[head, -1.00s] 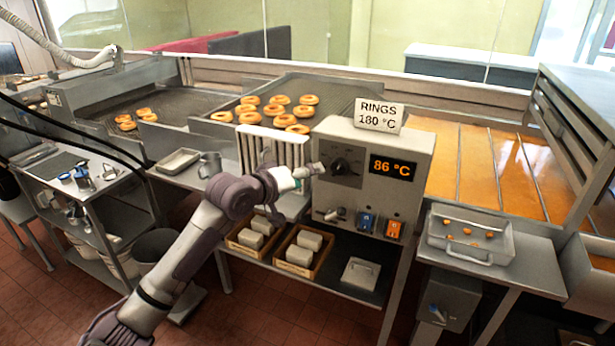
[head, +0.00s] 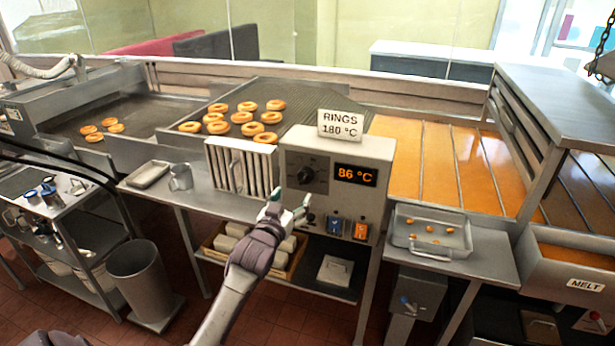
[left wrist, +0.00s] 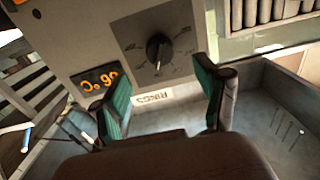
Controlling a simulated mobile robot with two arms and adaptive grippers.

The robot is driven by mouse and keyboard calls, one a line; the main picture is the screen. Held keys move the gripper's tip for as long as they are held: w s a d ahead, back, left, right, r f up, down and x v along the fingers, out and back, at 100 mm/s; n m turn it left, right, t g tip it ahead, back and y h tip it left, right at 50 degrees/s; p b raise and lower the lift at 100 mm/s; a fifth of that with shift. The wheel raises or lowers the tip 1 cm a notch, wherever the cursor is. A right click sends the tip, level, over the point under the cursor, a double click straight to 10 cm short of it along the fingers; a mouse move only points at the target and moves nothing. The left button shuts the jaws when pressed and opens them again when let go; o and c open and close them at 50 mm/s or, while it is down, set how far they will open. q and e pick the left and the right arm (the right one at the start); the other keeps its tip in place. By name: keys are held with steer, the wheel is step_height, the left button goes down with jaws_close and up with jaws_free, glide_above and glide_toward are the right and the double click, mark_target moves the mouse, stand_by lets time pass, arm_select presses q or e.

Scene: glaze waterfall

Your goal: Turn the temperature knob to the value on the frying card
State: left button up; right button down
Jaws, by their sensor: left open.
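The frying card (head: 340,124) stands on top of the control box and reads "RINGS 180 °C". The black temperature knob (head: 305,174) is on the box's front, left of the orange display (head: 355,174), which reads 86 °C. My left gripper (head: 288,204) is open just below the knob in the head view, not around it. In the left wrist view, turned upside down, the knob (left wrist: 158,47) and its dial marks lie beyond the two green-padded fingers (left wrist: 164,88). Nothing is between the fingers. My right gripper is not in view.
Blue and orange switches (head: 347,228) sit low on the box. A metal tray (head: 430,232) with small orange pieces is at right. Fried rings lie on the rack (head: 305,103) behind. A wooden crate (head: 213,240) is on the shelf below.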

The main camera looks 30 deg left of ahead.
mark_target(303, 181)
arm_select(q)
steer(key=p+x, duration=0.1)
steer(key=x, duration=0.6)
steer(key=shift+w+r+p, duration=0.15)
steer(key=shift+w+p, duration=0.1)
steer(key=shift+p, duration=0.05)
steer(key=shift+w+a, duration=0.1)
steer(key=shift+w, duration=0.5)
steer(key=shift+c, duration=0.2)
steer(key=c, duration=1.1)
steer(key=shift+n, duration=0.3)
steer(key=shift+c, duration=0.2)
steer(key=o, duration=1.2)
